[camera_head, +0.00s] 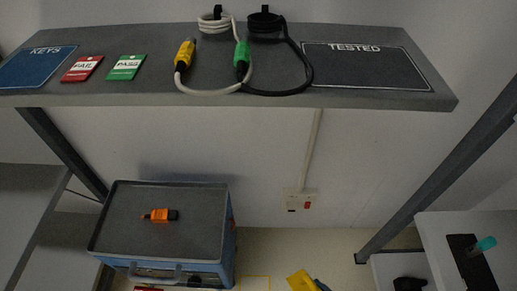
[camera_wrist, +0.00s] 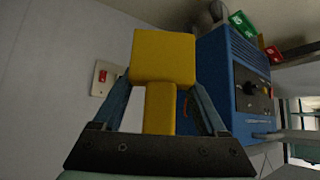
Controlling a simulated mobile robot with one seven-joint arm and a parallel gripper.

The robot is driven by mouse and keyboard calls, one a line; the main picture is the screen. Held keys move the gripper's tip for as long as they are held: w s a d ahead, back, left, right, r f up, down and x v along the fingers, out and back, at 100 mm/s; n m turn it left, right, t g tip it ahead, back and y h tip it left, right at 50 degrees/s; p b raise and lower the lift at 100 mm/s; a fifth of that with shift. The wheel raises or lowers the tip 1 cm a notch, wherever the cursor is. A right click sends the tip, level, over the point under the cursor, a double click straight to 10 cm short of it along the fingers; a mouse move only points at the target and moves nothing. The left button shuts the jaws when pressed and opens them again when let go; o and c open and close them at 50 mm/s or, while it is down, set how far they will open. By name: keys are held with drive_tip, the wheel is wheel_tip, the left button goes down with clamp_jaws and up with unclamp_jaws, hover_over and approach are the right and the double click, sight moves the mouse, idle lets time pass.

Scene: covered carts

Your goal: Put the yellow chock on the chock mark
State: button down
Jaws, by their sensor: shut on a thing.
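The yellow chock (camera_wrist: 163,58) is held between the two blue fingers of my gripper (camera_wrist: 160,98), which is shut on it in the wrist view. In the head view the chock (camera_head: 301,282) shows at the bottom edge, with a bit of my gripper (camera_head: 322,286) at its right. A yellow outlined square on the floor, which looks like the chock mark (camera_head: 255,277), lies to the left of the chock and beside the blue cart (camera_head: 232,255). The square is cut off by the bottom edge. I cannot tell the chock's height above the floor.
An orange and black tool (camera_head: 160,215) lies on the cart's dark top. A grey bench (camera_head: 220,100) above bears cables, red and green tags and two labelled mats. A wall socket (camera_head: 300,201) is behind. A white surface (camera_head: 435,240) stands at right. Floor between is clear.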

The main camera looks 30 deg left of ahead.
drive_tip(key=a+f+n+g+b, duration=0.1)
drive_tip(key=f+n+g+b, duration=0.2)
drive_tip(key=f+b, duration=0.6)
drive_tip(key=s+a+f+n+g+b, duration=0.1)
drive_tip(key=f+n+b, duration=0.3)
drive_tip(key=f+b, duration=0.5)
drive_tip(key=a+f+n+g+b, duration=0.1)
drive_tip(key=f+n+g+b, duration=0.3)
drive_tip(key=f+b, duration=0.5)
drive_tip(key=shift+s+f+g+b, duration=0.25)
drive_tip(key=shift+s+g+b, duration=0.05)
drive_tip(key=shift+s, duration=0.05)
drive_tip(key=shift+s+a+f+n+g+b, duration=0.1)
drive_tip(key=shift+a+f+n+g+b, duration=0.15)
drive_tip(key=shift+f+n+b, duration=0.7)
drive_tip(key=shift+m, duration=0.25)
drive_tip(key=s+a, duration=0.3)
drive_tip(key=a, duration=0.2)
drive_tip(key=s+a, duration=0.3)
drive_tip(key=a, duration=0.2)
drive_tip(key=s+a, duration=0.3)
drive_tip(key=a, duration=0.2)
drive_tip(key=shift+s+r, duration=0.2)
drive_tip(key=shift+r, duration=0.1)
drive_tip(key=shift+a, duration=0.15)
wheel_tip(320, 180, down, 4)
drive_tip(key=b, duration=0.3)
drive_tip(key=shift+r+b, duration=0.15)
drive_tip(key=shift+b, duration=0.25)
drive_tip(key=shift+r, duration=0.1)
